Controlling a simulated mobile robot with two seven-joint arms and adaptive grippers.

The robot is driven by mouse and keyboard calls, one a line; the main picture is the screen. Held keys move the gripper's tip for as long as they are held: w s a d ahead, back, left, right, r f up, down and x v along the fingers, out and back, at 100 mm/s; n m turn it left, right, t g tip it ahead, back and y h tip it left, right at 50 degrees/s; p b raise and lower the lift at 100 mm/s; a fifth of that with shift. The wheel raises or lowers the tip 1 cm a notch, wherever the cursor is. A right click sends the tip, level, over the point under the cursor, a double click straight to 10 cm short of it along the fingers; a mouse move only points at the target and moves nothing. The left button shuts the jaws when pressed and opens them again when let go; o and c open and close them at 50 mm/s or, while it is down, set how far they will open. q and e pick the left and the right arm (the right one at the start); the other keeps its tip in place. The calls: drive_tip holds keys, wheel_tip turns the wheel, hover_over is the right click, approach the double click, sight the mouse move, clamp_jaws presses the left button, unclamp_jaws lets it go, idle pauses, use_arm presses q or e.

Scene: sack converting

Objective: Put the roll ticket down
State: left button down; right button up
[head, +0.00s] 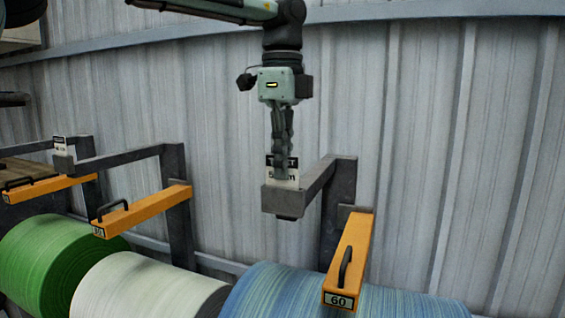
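The roll ticket (293,173) is a small white card with a black band and dark print, partly hidden behind the fingers. It stands upright at the top of a grey holder block (283,201) on the end of a bracket arm. My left gripper (282,174) points straight down from above, its fingers close together over the middle of the ticket and appearing shut on it. Whether the ticket's lower edge rests in the block is hard to tell. My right gripper is not in view.
Blue (300,294), white (145,288) and green (60,262) rolls lie below. A yellow bar marked 60 (352,254) juts out to the right of the holder. Another yellow bar (145,208) and a similar ticketed holder (63,162) are left. A corrugated wall (430,130) stands close behind.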

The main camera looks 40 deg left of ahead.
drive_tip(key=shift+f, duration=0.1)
use_arm(q)
drive_tip(key=c, duration=1.7)
unclamp_jaws()
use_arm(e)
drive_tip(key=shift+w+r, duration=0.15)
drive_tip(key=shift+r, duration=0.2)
use_arm(q)
wheel_tip(320, 180, up, 11)
drive_tip(key=shift+f+p, duration=0.1)
drive_tip(key=shift+p, duration=0.6)
drive_tip(key=shift+r, duration=0.65)
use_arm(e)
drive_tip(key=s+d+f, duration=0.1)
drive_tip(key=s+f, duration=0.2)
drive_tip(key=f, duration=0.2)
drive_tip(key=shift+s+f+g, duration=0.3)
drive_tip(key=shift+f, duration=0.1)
